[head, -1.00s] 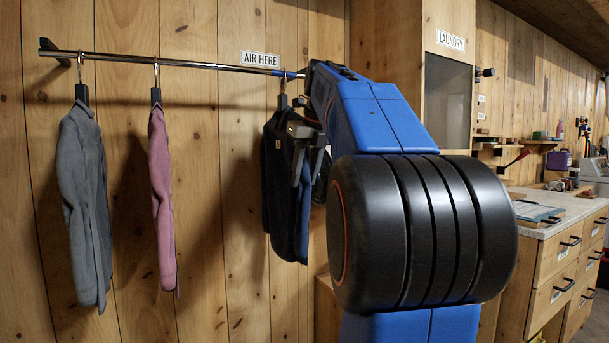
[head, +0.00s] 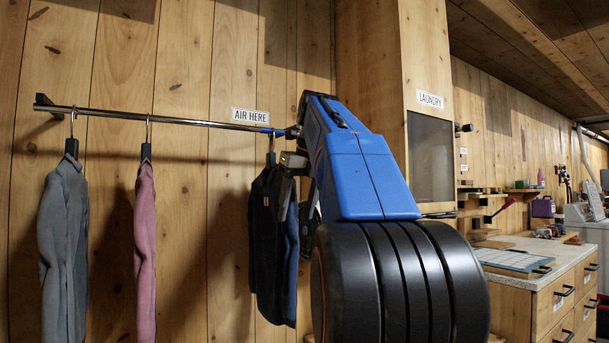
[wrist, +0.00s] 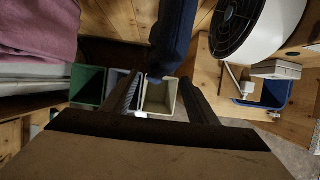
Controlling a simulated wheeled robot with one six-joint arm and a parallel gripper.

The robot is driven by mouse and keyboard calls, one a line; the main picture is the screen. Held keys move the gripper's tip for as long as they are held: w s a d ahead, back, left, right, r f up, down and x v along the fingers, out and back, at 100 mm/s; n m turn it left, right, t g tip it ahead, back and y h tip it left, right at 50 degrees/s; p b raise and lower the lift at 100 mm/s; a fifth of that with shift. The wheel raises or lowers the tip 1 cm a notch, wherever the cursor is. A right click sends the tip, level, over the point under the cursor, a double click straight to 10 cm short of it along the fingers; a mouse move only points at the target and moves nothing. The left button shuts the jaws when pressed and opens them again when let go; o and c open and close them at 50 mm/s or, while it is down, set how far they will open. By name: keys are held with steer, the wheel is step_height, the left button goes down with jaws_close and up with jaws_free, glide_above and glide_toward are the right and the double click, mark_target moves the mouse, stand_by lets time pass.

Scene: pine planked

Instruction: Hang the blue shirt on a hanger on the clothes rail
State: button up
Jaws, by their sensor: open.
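The clothes rail (head: 180,122) runs along the plank wall, with a blue band near its right end. The blue shirt (head: 291,255), dark navy in shade, hangs upright on a hanger (head: 271,158) below the blue band. The hanger's hook appears to be over the rail. My gripper (head: 290,168) is at the shirt's upper right side, partly hidden by my arm. In the wrist view my gripper (wrist: 163,92) is open, its fingers apart. The blue shirt's cloth (wrist: 172,38) shows beyond and between the fingertips; contact is unclear.
A grey shirt (head: 63,240) and a pink shirt (head: 145,240) hang further left on the rail. An "AIR HERE" sign (head: 251,116) is above the rail. A laundry cabinet (head: 430,155) and a workbench (head: 530,265) stand right. Bins (wrist: 87,85) show below in the wrist view.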

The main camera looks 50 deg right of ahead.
steer(key=v, duration=1)
steer(key=shift+s+r, duration=0.2)
steer(key=shift+r, duration=0.05)
